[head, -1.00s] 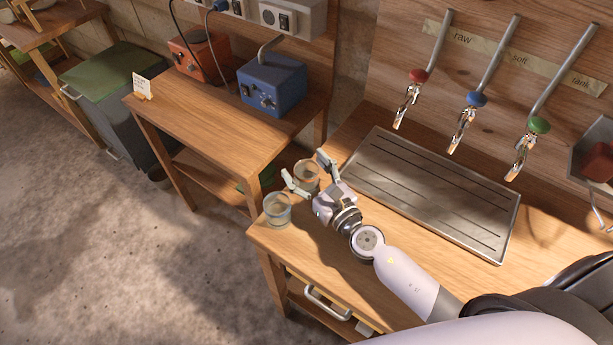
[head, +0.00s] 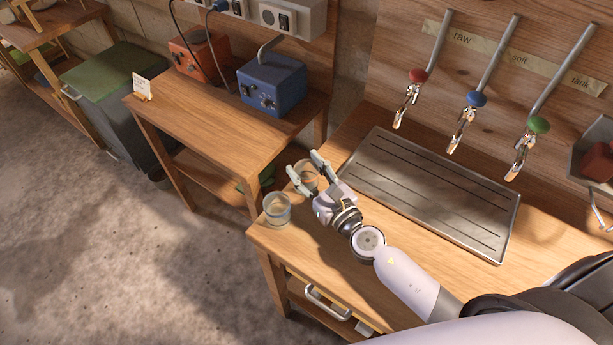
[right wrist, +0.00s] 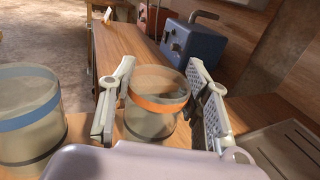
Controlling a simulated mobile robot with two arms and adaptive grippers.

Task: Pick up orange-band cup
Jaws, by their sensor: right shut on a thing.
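The orange-band cup (right wrist: 158,105) is a clear cup with an orange band around its upper part. It stands upright on the counter between the fingers of my right gripper (right wrist: 163,105), which is shut on it. In the head view the orange-band cup (head: 307,176) is partly hidden by the fingers of my right gripper (head: 307,174). My left gripper is not in view.
A blue-band cup (head: 277,210) stands close by, near the counter's front left corner; it also shows in the right wrist view (right wrist: 27,115). A metal drip tray (head: 425,195) lies to the right under several taps. A side table (head: 190,115) holds red and blue boxes.

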